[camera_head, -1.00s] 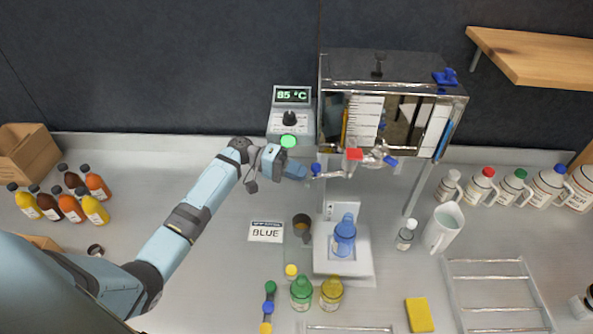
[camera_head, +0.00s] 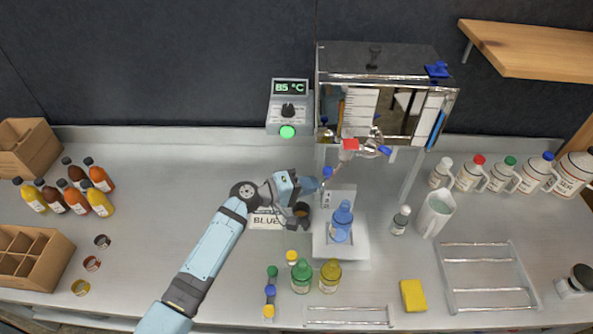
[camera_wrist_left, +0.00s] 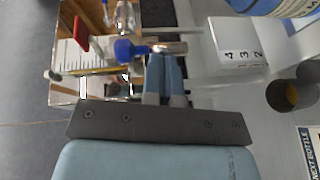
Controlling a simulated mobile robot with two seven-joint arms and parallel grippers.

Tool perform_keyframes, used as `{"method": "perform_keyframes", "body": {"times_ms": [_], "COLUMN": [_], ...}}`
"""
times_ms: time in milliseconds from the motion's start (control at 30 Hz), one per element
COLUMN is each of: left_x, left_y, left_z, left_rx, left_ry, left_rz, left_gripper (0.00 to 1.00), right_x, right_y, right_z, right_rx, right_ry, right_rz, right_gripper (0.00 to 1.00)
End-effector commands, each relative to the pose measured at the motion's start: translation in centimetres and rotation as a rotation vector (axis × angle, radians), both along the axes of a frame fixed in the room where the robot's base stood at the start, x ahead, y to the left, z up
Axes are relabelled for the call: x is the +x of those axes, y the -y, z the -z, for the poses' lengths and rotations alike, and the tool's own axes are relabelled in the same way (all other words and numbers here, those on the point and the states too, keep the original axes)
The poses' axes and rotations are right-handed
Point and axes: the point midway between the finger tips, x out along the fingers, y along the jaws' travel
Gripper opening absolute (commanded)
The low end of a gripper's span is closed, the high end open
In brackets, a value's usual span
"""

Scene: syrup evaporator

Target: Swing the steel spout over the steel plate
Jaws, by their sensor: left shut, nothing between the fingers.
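The steel spout (camera_head: 337,165) hangs under the steel tank, near the red-handled tap (camera_head: 350,144), and has a blue knob (camera_head: 327,172). In the wrist view the spout (camera_wrist_left: 165,48) lies across the tips of my left gripper (camera_wrist_left: 166,62), apparently touching them; the knob is at its left end. In the head view my left gripper (camera_head: 312,184) is shut and empty, beside the knob. The steel plate (camera_head: 343,258) lies below and in front of the spout, with a blue bottle (camera_head: 342,222) on it. My right gripper is not in view.
A dark cup (camera_head: 301,210) and the BLUE card (camera_head: 266,221) are close under my left gripper. Green (camera_head: 302,277) and yellow (camera_head: 330,275) bottles stand in front of the plate. A small bottle (camera_head: 400,221) and a pitcher (camera_head: 435,213) stand to its right.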

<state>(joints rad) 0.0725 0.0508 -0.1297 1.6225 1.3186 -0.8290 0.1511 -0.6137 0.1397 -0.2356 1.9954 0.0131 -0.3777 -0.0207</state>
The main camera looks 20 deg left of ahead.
Motion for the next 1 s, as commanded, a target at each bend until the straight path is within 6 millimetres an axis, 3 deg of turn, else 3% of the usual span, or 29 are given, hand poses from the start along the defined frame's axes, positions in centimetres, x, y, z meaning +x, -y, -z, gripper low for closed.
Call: {"method": "perform_keyframes", "body": {"times_ms": [233,700,1000], "left_x": [-1.4,-1.9,-1.9], "left_y": [3.0,6.7,7.5], "left_z": [-0.2,0.0,0.0], "left_rx": [-0.004,0.0,0.0], "left_ry": [-0.002,0.0,-0.001], "left_rz": [-0.23,-0.223,-0.223], "left_gripper": [0.0,0.0,0.0], "right_x": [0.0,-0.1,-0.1], "right_y": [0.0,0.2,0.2], "right_z": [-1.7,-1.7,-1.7], "right_rx": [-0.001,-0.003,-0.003], "right_ry": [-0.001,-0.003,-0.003], "right_rz": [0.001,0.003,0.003], "right_gripper": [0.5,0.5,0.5]}}
